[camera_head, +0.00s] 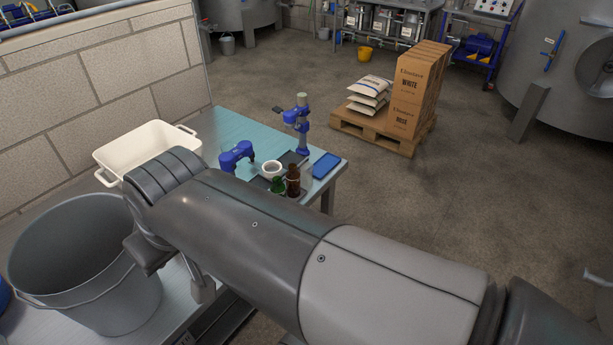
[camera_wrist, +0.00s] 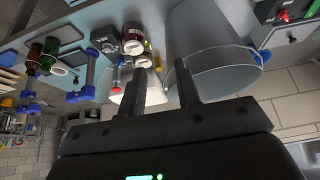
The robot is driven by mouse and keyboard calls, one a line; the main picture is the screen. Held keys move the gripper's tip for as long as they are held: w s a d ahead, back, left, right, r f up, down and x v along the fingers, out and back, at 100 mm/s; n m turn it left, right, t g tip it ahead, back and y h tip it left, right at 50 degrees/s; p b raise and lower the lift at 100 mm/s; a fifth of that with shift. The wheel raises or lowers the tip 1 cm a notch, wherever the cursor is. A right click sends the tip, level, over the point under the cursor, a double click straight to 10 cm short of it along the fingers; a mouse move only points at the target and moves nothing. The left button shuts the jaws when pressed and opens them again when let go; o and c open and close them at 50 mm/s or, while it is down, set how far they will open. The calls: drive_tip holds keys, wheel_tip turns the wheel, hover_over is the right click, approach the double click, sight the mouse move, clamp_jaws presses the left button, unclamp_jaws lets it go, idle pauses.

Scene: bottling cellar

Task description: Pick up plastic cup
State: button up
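A small white round vessel with a dark inside (camera_head: 272,168) stands on the table beside a green and a brown bottle in the head view. It may be the plastic cup, but I cannot tell its material. My gripper (camera_wrist: 162,72) shows two dark fingers apart in the wrist view, with nothing held between them. In the head view the arm hides most of the gripper, which hangs over the near table, left of centre and well away from the white vessel. No other clear cup shows in the wrist view.
A large grey bucket (camera_head: 85,265) stands close to my gripper, also in the wrist view (camera_wrist: 208,45). A white tub (camera_head: 148,150) is behind it. Blue tools (camera_head: 238,157), a brown bottle (camera_head: 293,180) and a blue pad (camera_head: 326,165) crowd the table's far end. Dark jars (camera_wrist: 133,40) show in the wrist view.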

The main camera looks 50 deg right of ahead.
drive_tip(key=w+d+r+m+g, duration=0.1)
drive_tip(key=w+d+r+g, duration=0.1)
drive_tip(key=w+d, duration=0.75)
drive_tip(key=m+g, duration=0.3)
drive_tip(key=g, duration=0.1)
hover_over(306, 175)
drive_tip(key=d, duration=0.3)
wheel_tip(306, 175, down, 17)
drive_tip(key=f, duration=0.5)
drive_tip(key=shift+w+d+f, duration=0.1)
drive_tip(key=shift+w+f, duration=0.05)
drive_tip(key=shift+w, duration=0.2)
drive_tip(key=f, duration=0.5)
drive_tip(key=shift+s+d+f, duration=0.1)
drive_tip(key=shift+s+d, duration=0.05)
drive_tip(key=shift+d, duration=0.1)
clamp_jaws()
